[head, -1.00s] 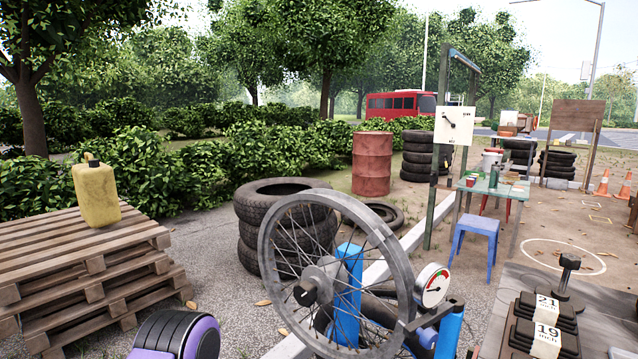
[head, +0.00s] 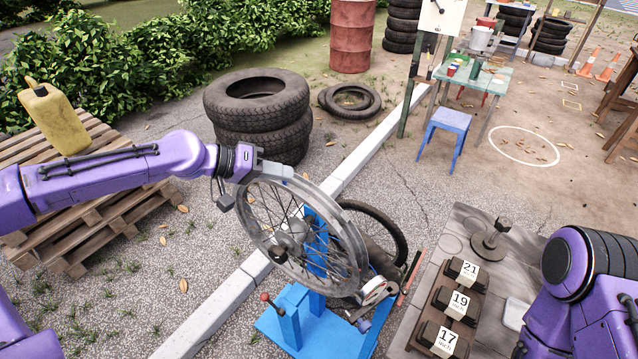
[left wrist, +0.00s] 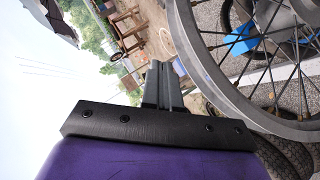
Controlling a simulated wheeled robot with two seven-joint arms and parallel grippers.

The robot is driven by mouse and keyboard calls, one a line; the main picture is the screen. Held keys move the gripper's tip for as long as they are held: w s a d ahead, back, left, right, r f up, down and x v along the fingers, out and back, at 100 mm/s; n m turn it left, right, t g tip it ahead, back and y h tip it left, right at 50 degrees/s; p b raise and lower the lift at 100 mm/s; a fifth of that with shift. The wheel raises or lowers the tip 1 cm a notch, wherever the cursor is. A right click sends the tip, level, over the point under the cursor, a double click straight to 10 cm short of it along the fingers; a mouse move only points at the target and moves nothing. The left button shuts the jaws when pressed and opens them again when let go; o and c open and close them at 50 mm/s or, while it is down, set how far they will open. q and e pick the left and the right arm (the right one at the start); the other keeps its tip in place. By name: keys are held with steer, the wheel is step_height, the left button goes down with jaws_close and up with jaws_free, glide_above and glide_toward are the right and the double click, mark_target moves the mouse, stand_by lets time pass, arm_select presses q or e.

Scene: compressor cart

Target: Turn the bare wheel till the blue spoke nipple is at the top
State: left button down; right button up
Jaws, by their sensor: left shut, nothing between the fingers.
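The bare spoked wheel (head: 343,224) has a grey rim and a dark hub and is mounted on a blue stand (head: 318,337) in the head view. My left gripper (head: 282,171) is at the upper left of the rim, close to it. Its two fingers (left wrist: 163,85) are together and empty in the left wrist view, with the rim (left wrist: 212,80) just to their right. I cannot tell whether they touch the rim.
A dial gauge (head: 375,290) sits beside the wheel's lower right. Blocks marked 21, 19 and 17 (head: 450,305) lie on a grey bench at right. Stacked tyres (head: 257,105) stand behind the wheel. Pallets with a yellow canister (head: 55,118) are at left.

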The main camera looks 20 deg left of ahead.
mark_target(317, 202)
arm_select(q)
steer(key=x, duration=0.6)
steer(key=shift+w+f, duration=0.1)
steer(key=shift+f, duration=0.05)
steer(key=d, duration=0.1)
steer(key=d+f+p, duration=0.1)
steer(key=d+f, duration=0.1)
steer(key=shift+s+p, duration=0.25)
steer(key=shift+p, duration=0.05)
steer(key=shift+s+d+f, duration=0.15)
steer(key=shift+s+f, duration=0.05)
steer(key=shift+f, duration=0.1)
steer(key=shift+w+f, duration=0.1)
